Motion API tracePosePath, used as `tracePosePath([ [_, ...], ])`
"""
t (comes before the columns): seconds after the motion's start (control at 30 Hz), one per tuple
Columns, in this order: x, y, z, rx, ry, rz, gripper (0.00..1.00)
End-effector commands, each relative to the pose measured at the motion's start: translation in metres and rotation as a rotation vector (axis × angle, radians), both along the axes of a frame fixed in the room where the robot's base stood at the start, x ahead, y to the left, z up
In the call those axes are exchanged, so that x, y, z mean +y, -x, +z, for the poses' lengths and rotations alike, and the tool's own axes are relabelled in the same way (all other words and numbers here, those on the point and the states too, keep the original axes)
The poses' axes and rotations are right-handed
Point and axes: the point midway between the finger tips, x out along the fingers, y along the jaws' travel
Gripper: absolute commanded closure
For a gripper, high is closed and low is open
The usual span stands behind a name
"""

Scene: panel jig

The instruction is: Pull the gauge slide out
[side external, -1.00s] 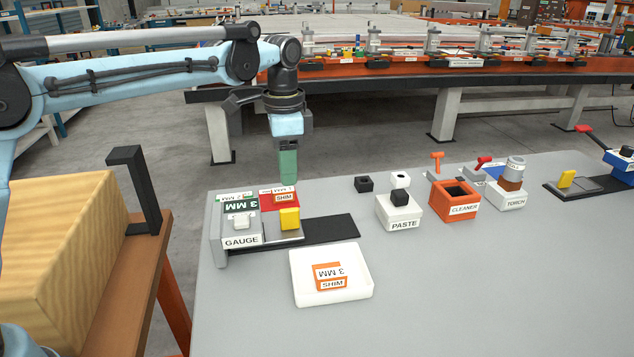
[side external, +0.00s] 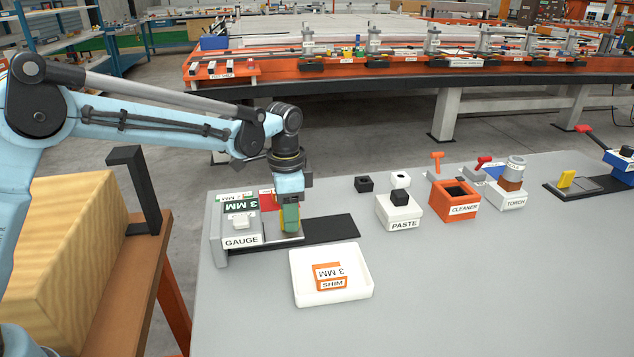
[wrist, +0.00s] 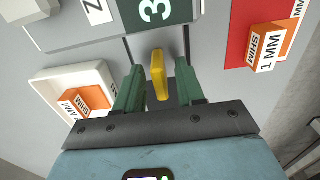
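The gauge (side external: 240,229) stands at the left end of the table with a green 3 MM label. Its grey slide (side external: 288,240) sits beside it on a black rail (side external: 335,228) and carries an upright yellow tab (wrist: 158,72). My gripper (wrist: 159,74) points down over the slide. Its two green fingers stand on either side of the yellow tab, with visible gaps, so it is open around the tab. In the side view the fingers mostly hide the tab.
A white tray (side external: 361,293) with an orange 3 MM shim (side external: 328,272) stands in front of the rail. A 1 MM shim (wrist: 268,48) sits on a red patch. The rail to the slide's right is clear. The paste holder (side external: 399,212) stands farther right.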

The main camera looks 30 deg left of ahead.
Motion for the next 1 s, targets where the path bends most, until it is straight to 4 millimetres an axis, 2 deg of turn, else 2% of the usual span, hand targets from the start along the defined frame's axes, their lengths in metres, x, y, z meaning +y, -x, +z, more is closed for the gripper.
tracePosePath([
  [0.07,0.000,0.000,0.000,0.000,0.000,0.000,0.63],
  [0.3,0.000,0.000,0.000,0.000,0.000,0.000,1.00],
  [0.67,-0.002,-0.002,0.001,0.000,0.000,-0.001,1.00],
  [1.0,-0.039,-0.040,0.001,0.001,-0.002,-0.002,1.00],
])
